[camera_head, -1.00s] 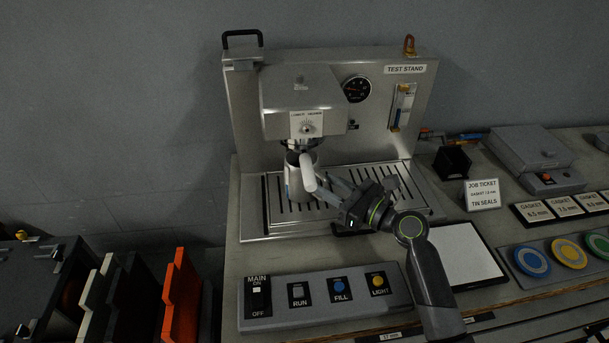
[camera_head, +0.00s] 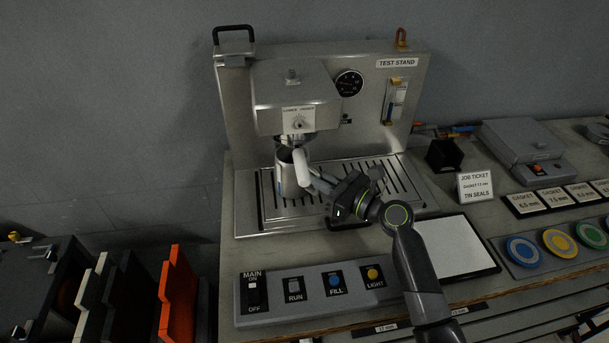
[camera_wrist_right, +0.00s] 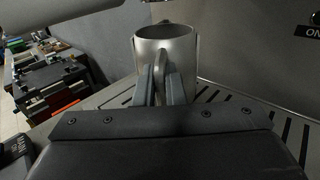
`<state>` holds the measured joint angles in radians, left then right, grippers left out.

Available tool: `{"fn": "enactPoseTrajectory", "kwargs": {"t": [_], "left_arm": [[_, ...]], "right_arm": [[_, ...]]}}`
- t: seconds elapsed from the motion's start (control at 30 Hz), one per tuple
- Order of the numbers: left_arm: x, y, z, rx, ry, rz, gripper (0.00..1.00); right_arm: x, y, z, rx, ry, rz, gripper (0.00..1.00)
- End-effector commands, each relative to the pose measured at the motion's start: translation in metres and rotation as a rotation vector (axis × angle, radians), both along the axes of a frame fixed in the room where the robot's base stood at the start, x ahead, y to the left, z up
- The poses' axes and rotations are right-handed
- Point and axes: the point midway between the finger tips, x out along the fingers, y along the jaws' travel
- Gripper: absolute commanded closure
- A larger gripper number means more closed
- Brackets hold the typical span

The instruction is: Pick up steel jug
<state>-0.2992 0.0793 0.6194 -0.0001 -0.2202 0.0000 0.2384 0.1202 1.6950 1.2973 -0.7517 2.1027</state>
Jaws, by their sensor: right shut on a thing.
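The steel jug (camera_head: 287,172) is upright under the outlet of the test stand, over the slotted drip tray (camera_head: 247,212). Its pale handle (camera_head: 302,168) faces my right arm. My right gripper (camera_head: 315,182) is shut on the jug's handle. In the right wrist view the jug (camera_wrist_right: 180,52) is straight ahead with its open rim up, and the fingers (camera_wrist_right: 160,84) close on both sides of the handle. I cannot tell whether the jug's base touches the tray. My left gripper is not in view.
The test stand (camera_head: 235,115) rises behind the jug, its head close above the rim. A switch panel (camera_head: 310,292) lies in front of the tray. A job ticket sign (camera_head: 475,186), a black box (camera_head: 444,155) and coloured gasket discs (camera_head: 560,243) are to the right.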

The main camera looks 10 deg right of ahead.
Motion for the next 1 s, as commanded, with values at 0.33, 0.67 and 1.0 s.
{"fn": "enactPoseTrajectory", "kwargs": {"t": [0.33,0.67,1.0], "left_arm": [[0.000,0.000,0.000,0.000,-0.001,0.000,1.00],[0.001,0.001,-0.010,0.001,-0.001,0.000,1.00],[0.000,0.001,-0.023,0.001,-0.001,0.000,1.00]], "right_arm": [[0.000,0.000,0.020,-0.002,-0.006,0.001,1.00],[-0.029,-0.028,0.033,-0.006,-0.003,-0.001,1.00],[-0.072,-0.068,0.032,-0.006,0.000,0.000,1.00]]}}
